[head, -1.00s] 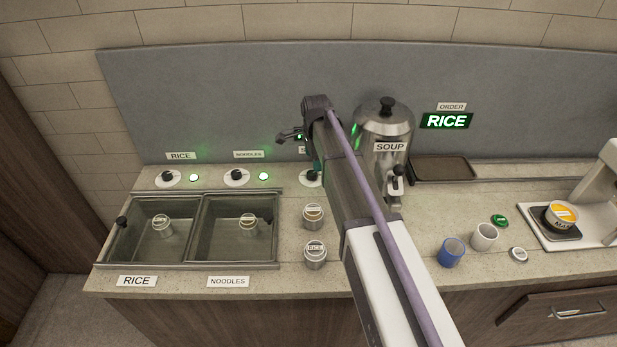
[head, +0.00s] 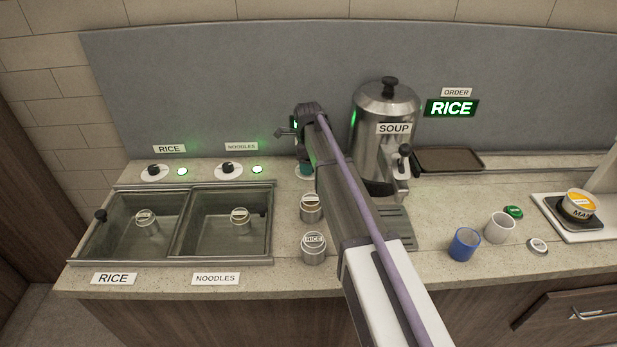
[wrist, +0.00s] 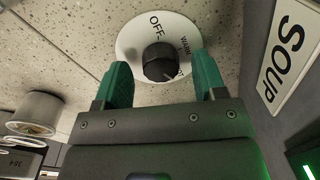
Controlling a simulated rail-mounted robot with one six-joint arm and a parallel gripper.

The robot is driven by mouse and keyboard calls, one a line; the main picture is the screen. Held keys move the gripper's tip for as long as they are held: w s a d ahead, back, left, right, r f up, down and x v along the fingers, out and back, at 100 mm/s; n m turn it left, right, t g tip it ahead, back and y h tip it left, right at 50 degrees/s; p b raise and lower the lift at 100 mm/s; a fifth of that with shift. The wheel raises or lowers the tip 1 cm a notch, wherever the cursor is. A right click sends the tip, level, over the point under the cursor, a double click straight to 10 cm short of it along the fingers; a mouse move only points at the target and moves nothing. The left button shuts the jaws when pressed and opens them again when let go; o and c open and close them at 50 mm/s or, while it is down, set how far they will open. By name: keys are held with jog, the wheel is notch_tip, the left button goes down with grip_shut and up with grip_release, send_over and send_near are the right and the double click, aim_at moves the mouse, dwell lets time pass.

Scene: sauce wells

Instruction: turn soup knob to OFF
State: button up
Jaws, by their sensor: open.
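The soup knob (wrist: 160,65) is a black round knob on a white dial (wrist: 130,42) marked OFF, WARM and a partly hidden third word. A pale mark on the knob's lower right side seems to point toward that third word, away from OFF. My gripper (wrist: 161,64) is open, with one teal finger on each side of the knob and visible gaps between. In the head view my gripper (head: 304,168) is at the soup dial and hides most of it. The SOUP label (wrist: 288,50) is at the right in the wrist view.
The steel soup urn (head: 385,115) stands just right of my arm. Rice knob (head: 155,170) and noodles knob (head: 229,169) sit left with green lights. Lidded jars (head: 313,248) stand in front, near my arm. A blue cup (head: 464,244) is at right.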

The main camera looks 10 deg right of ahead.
jog(key=shift+f, duration=0.35)
jog(key=shift+c, duration=0.3)
jog(key=c, duration=0.9)
